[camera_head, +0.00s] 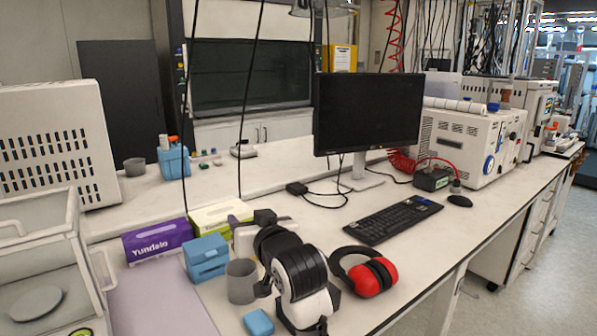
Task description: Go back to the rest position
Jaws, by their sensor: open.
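My white and black arm is folded at the bottom middle of the head view, over the front of the bench (430,240). My gripper (252,220) is at the arm's far end, small and partly hidden behind the arm's own links. It is open, and I see nothing held in it. It is close to the green and white box (215,217) in the picture; I cannot tell the gap.
Near my arm are a grey mug (241,281), a blue box (206,258), a small blue item (258,323) and red earmuffs (368,272). A monitor (366,112) and keyboard (392,220) stand to the right. A purple box (157,241) lies left.

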